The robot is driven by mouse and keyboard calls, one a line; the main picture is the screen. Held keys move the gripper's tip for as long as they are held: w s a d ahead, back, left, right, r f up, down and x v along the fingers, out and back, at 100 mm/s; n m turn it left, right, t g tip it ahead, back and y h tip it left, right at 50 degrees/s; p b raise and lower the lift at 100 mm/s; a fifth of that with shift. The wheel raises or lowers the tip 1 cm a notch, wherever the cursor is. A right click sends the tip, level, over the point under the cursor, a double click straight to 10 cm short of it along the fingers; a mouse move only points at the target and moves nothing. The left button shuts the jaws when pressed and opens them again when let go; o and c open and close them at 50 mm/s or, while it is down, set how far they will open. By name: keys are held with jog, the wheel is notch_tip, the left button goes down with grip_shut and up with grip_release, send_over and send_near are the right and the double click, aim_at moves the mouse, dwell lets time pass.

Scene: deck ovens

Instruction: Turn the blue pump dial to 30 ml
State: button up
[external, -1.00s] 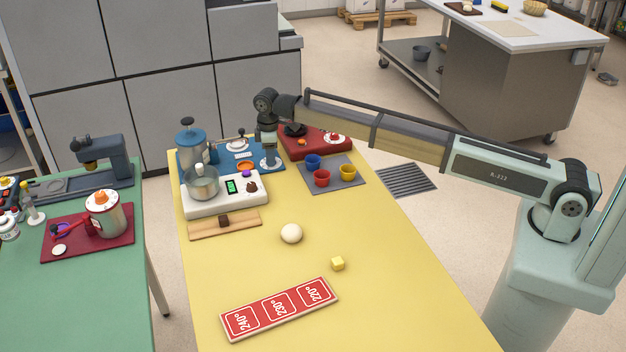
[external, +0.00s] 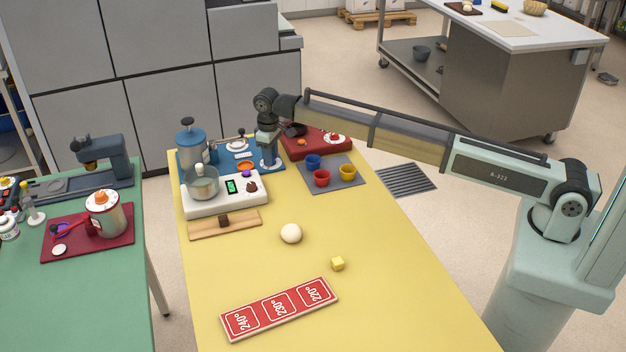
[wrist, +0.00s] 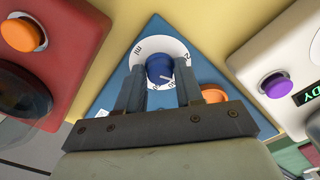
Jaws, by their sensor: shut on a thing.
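The blue dial (wrist: 159,67) is a round knob on a white scale ring (wrist: 171,44), set in the blue pump base (wrist: 112,86). My gripper (wrist: 160,66) is shut on the blue dial, with one finger on either side of it. A small light mark on the knob points to the lower right in the wrist view. The printed figures are partly hidden by the fingers, and I cannot read the setting. In the external view my gripper (external: 270,158) is down at the right end of the pump base (external: 222,158); the dial itself is hidden there.
An orange button (wrist: 214,93) sits close beside the dial on the pump base. The red unit (external: 340,150) stands to the right, and the white scale (external: 212,207) with a metal bowl stands in front. Colored cups stand on a grey mat (external: 352,183).

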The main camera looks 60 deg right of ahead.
jog(key=o, duration=1)
notch_tip(320, 180, up, 14)
jog(key=shift+f, duration=0.1)
dwell(0.5)
